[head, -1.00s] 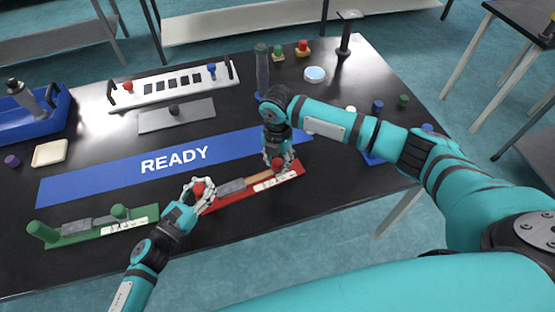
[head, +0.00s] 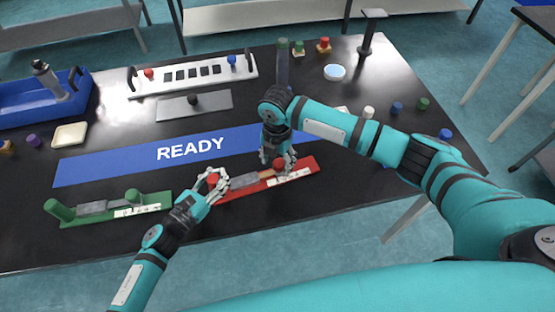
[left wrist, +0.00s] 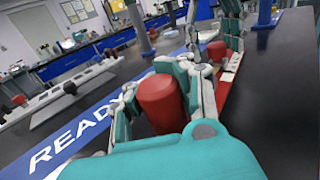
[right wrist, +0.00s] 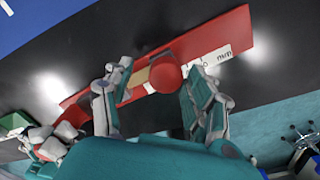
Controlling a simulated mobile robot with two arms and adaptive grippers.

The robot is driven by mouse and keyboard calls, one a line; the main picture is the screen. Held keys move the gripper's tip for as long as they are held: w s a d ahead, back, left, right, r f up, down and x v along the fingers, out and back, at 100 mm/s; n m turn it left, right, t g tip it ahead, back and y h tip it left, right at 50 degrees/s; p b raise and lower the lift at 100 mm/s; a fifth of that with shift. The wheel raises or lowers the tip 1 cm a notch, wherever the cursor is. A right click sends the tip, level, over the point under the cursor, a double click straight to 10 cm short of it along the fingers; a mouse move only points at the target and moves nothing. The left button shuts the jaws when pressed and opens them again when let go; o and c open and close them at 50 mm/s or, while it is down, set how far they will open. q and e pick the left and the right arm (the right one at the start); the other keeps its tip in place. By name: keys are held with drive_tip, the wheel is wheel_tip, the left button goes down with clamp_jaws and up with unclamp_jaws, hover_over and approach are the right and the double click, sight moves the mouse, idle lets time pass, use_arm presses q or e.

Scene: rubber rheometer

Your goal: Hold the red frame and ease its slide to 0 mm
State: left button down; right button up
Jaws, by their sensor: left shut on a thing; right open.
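The red frame (head: 308,167) lies on the black table in front of the blue READY strip. It bears a grey slide bar (head: 243,181), a tan strip and a white mm scale. My left gripper (head: 214,183) is shut on the red post at the frame's left end; the red post (left wrist: 160,102) fills the middle of the left wrist view. My right gripper (right wrist: 155,95) is open, with its fingers on either side of the slide's red knob (right wrist: 167,76), with gaps visible. In the head view that knob (head: 279,164) is partly covered by the fingers. The scale reading is too small to read.
A similar green frame (head: 152,202) lies to the left. The blue READY strip (head: 110,170) runs behind. A white rack (head: 192,77), a grey plate (head: 213,103) and a blue tray (head: 15,103) stand further back. Several small coloured knobs sit at the right.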

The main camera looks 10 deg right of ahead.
sight(277, 162)
wheel_tip(277, 162, up, 12)
idle(0.6)
use_arm(q)
drive_tip(key=c, duration=1.1)
unclamp_jaws()
drive_tip(key=shift+a, duration=0.1)
